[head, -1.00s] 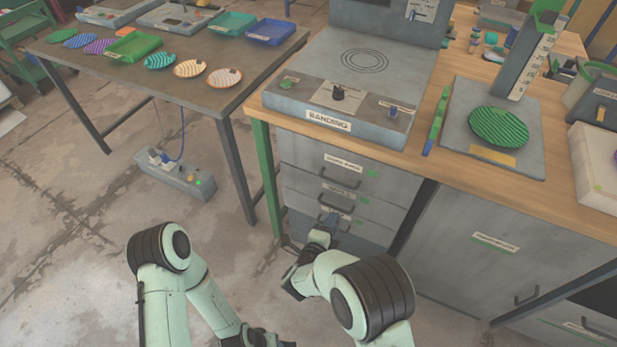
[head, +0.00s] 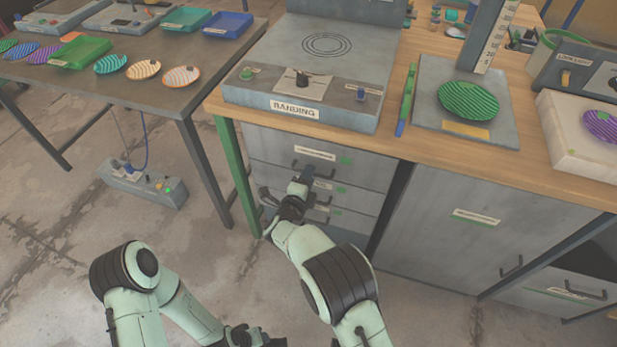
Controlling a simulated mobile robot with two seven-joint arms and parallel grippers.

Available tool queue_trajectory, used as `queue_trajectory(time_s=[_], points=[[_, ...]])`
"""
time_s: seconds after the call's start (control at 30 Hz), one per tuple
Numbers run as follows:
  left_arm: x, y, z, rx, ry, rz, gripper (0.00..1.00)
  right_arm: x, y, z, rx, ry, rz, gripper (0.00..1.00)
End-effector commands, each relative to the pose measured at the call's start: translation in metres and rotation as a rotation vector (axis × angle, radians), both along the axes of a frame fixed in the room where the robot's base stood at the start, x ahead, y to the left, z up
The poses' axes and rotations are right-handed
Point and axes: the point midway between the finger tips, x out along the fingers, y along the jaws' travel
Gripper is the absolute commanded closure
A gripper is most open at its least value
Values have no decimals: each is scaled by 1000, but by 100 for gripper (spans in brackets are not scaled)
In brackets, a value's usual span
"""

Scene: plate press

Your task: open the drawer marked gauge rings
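A grey cabinet under the bench top has a stack of three drawers, all closed. The top drawer (head: 270,151) has a pale label (head: 315,153), a green mark and a dark bar handle. The middle drawer (head: 358,196) and bottom drawer (head: 350,220) lie below, partly behind my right arm. The label words are too small to read surely. My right gripper (head: 306,173) is at the top drawer's handle; whether its fingers are around it or shut is unclear. My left gripper (head: 262,341) is low at the bottom edge, away from the drawers, its fingers partly cut off.
A banding machine (head: 310,75) stands on the wooden bench above the drawers. A green bench leg (head: 236,175) is just left of them. A larger cabinet door (head: 450,225) is to the right. A power strip (head: 143,186) lies on the floor left, with open floor around it.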

Motion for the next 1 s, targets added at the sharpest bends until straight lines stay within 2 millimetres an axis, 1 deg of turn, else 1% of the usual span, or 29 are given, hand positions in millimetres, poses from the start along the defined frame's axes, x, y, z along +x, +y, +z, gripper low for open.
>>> queue_trajectory(time_s=[0.1, 0.37, 0.4, 0.47, 0.5, 0.53, 0.83, 0.97, 1.0], points=[[2, 1, -2, 2, -5, 3, 57, 6, -2, -2, 0, 0, 1, 62], [2, 1, -1, 2, -6, 3, 57, 8, -2, -1, 1, 1, 1, 62], [2, 1, -1, 2, -6, 3, 57, 8, -2, -1, 1, 1, 1, 65], [2, 1, -1, 2, -6, 3, 57, 7, -2, -1, 0, 0, 1, 85], [2, 1, -1, 2, -6, 3, 57, 7, -2, -1, 0, 0, 1, 98], [2, 1, -1, 2, -6, 3, 57, 7, -2, -1, 0, 0, 1, 100], [1, 0, -1, 1, -4, 1, 57, 4, -1, -1, 0, 1, 2, 100], [-2, -1, 2, -3, 5, -3, 57, -8, 3, -1, 0, 2, 2, 100], [-3, -2, 3, -4, 8, -4, 57, -13, 5, -1, 0, 2, 2, 100]])
